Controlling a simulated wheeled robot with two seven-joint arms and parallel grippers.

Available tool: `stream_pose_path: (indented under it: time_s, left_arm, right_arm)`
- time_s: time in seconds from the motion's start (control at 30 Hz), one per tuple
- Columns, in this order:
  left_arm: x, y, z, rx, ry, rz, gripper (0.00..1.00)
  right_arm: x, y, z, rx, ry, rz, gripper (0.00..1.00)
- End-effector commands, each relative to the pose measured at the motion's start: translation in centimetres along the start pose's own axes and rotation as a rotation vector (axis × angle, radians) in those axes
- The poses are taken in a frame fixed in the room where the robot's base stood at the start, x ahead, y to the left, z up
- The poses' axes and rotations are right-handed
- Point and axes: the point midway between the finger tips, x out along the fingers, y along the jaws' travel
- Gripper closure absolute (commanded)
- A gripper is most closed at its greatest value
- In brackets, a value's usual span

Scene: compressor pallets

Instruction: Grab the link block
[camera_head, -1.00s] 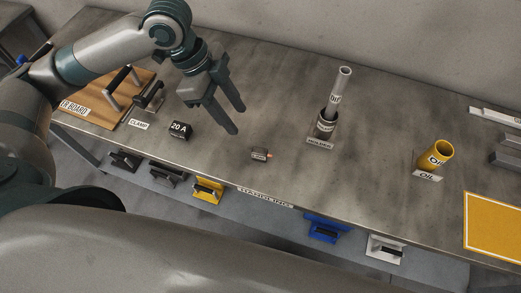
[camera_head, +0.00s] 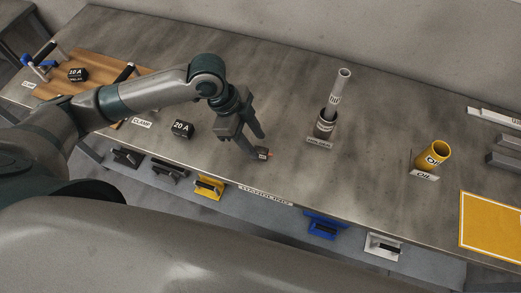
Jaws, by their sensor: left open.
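The link block, a small dark grey block (camera_head: 263,154) with a pale label and a reddish spot at one end, lies on the bench near its front edge. My left gripper (camera_head: 257,146) points down at it, with its fingers open and the tips right at the block. One finger covers part of the block's left side. I cannot tell whether the fingers touch it. My right gripper is not in view.
A black 20 A block (camera_head: 182,129) stands to the left. A holder (camera_head: 325,125) with an upright tube stands behind right, and a yellow oil cup (camera_head: 434,156) farther right. Coloured handled pieces sit below the front edge. The bench right of the block is clear.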

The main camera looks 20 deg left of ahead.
Motion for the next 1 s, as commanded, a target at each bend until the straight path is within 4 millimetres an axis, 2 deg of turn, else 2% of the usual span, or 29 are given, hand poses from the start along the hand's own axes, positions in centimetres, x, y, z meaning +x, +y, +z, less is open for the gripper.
stream_pose_path:
  time_s: [0.53,0.77,1.0]
  left_arm:
    - [0.9,0.0,0.1,0.0,-0.001,0.001,0.59]
    - [3.4,-0.1,0.4,-0.002,-0.001,0.003,0.59]
    - [5.6,-0.2,0.5,0.001,0.0,0.0,0.59]
  right_arm:
    - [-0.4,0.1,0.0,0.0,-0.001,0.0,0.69]
    - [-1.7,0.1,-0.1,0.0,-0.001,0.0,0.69]
    - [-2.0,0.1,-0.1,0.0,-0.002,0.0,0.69]
